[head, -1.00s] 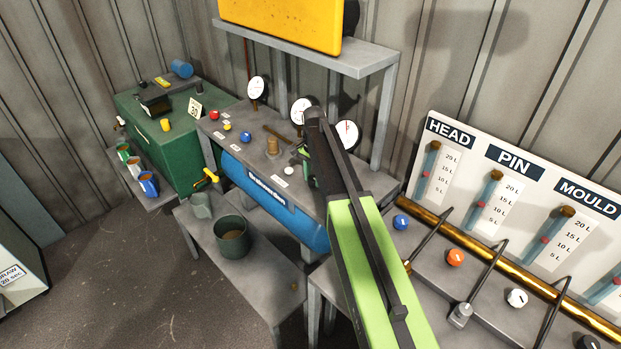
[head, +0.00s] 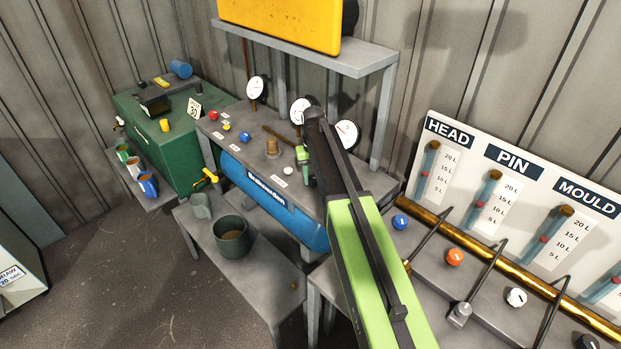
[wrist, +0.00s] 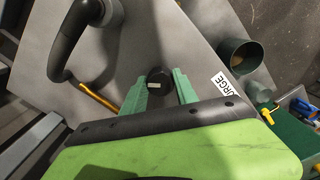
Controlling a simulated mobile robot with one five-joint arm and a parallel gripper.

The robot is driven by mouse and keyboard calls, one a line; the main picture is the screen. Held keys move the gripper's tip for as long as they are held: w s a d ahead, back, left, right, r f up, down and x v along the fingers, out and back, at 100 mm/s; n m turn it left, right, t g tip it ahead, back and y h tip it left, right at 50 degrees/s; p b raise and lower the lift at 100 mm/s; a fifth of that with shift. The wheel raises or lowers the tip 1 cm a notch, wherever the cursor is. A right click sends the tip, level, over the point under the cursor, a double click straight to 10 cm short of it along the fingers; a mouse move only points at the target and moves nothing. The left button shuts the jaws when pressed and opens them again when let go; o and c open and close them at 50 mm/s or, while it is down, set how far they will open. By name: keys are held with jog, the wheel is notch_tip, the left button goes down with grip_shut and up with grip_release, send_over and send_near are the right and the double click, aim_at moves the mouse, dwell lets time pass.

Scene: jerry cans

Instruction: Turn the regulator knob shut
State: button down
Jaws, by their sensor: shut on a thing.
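In the wrist view a round black knob (wrist: 155,76) with a pale mark on its top sits between the two green fingers of my gripper (wrist: 158,88). The fingers touch it from both sides and are shut on it. The knob's stem is hidden. In the head view my gripper (head: 304,165) is down at the right part of the grey bench top (head: 330,205) over the blue tank. My arm hides the knob there. A white dial gauge (head: 346,133) with a red needle stands just behind my arm.
Other gauges (head: 257,88) stand along the back of the bench. A white ball-topped control (head: 289,171) is close left of my gripper. In the wrist view a thick black curved part (wrist: 72,45) and a PURGE-like label (wrist: 232,86) flank it. An orange knob (head: 455,257) is at right.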

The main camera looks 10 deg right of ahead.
jog(key=n, duration=0.5)
jog(key=shift+w, duration=0.1)
jog(key=shift+n, duration=2.1)
jog(key=shift+a, duration=0.15)
jog(key=c, duration=0.9)
grip_release()
jog(key=shift+c, duration=0.2)
